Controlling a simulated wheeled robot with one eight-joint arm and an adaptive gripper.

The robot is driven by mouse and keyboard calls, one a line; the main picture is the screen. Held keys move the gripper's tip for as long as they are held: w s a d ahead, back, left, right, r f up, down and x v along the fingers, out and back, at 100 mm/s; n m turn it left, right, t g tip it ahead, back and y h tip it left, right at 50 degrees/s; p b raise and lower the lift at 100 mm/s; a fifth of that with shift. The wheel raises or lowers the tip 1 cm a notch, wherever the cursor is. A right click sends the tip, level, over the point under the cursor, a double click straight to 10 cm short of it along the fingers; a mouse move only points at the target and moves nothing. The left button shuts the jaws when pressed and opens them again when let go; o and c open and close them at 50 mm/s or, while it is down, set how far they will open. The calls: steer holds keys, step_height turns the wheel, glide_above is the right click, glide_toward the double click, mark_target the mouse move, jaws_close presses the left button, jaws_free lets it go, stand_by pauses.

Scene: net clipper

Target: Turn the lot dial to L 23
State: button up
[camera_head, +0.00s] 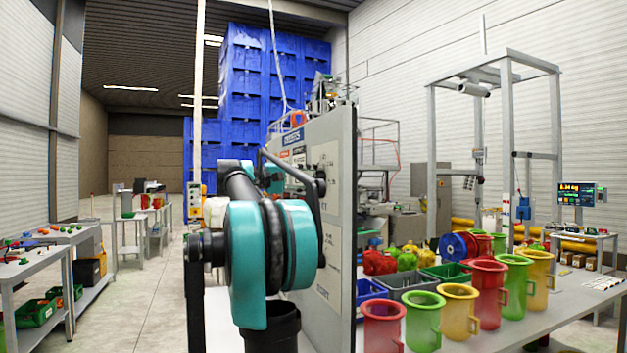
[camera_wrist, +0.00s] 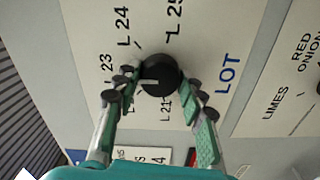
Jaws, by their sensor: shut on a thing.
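The lot dial (camera_wrist: 160,70) is a round black knob on a pale plate marked LOT (camera_wrist: 228,73) in the wrist view. My gripper (camera_wrist: 160,86) is shut on it, one green finger at its left and the other at its right. A white pointer mark on the knob points left, toward the left finger, a little below the L 23 label (camera_wrist: 106,68). L 24 (camera_wrist: 122,26) and L 25 lie above, and L 21 (camera_wrist: 166,110) below. The left finger covers part of the scale there. In the head view my arm hides the dial and gripper.
A second plate reading LIMES and RED ONION (camera_wrist: 290,85) has another dark knob at the right edge. The upright grey panel (camera_head: 338,160) stands beside a table with coloured mugs (camera_head: 425,320) and crates. Open floor lies left of my arm.

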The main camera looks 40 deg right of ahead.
stand_by(0.4)
steer(key=o, duration=1.2)
steer(key=shift+c, duration=0.2)
steer(key=shift+a, duration=0.1)
steer(key=v, duration=1.1)
steer(key=shift+w+a, duration=0.2)
steer(key=shift+a, duration=0.2)
